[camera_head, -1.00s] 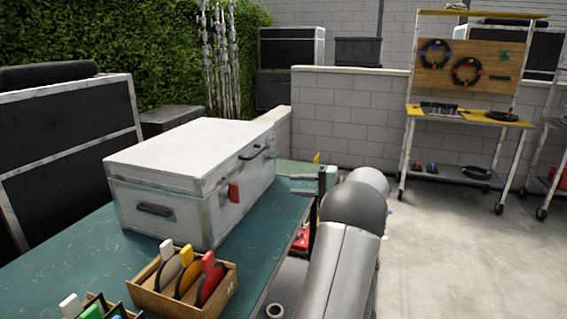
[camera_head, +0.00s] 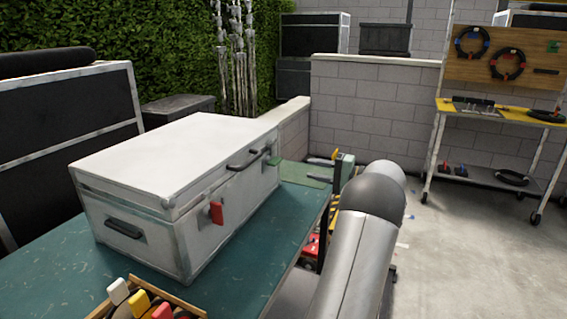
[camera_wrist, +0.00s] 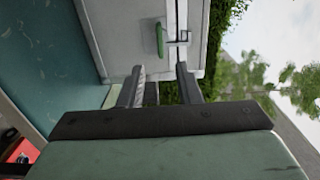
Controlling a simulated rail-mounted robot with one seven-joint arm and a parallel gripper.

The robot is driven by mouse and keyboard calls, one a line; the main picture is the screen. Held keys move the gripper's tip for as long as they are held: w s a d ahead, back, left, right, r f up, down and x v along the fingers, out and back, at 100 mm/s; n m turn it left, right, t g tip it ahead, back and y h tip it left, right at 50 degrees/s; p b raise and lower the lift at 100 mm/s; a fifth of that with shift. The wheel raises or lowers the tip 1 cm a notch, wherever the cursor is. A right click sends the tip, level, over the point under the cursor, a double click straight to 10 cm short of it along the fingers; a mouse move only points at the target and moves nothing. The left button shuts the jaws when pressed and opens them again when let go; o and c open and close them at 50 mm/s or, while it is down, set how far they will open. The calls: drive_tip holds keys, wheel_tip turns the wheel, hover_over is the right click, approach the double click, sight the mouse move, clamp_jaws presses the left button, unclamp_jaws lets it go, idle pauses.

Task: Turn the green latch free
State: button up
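A white case (camera_head: 172,165) with metal edges stands shut on a teal table. The green latch (camera_head: 274,160) is on its front face at the far right end, past the black handle (camera_head: 246,158); a red latch (camera_head: 216,212) is at the near end. In the wrist view the green latch (camera_wrist: 159,40) sits on the case wall (camera_wrist: 125,30) beside a metal hasp (camera_wrist: 180,37). My gripper (camera_wrist: 160,78) is open, its two fingers apart and empty, short of the latch. In the head view my gripper (camera_head: 328,162) is partly hidden behind my arm, right of the case.
A wooden tray (camera_head: 125,285) with coloured-tab discs is at the table's near edge. Bare teal table (camera_head: 240,265) lies before the case. A red item (camera_head: 310,247) sits below the table's right edge. A yellow-shelved cart (camera_head: 490,112) stands at the far right.

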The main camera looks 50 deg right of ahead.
sight(279, 162)
drive_tip(key=x, duration=1.1)
drive_tip(key=shift+p, duration=0.3)
clamp_jaws()
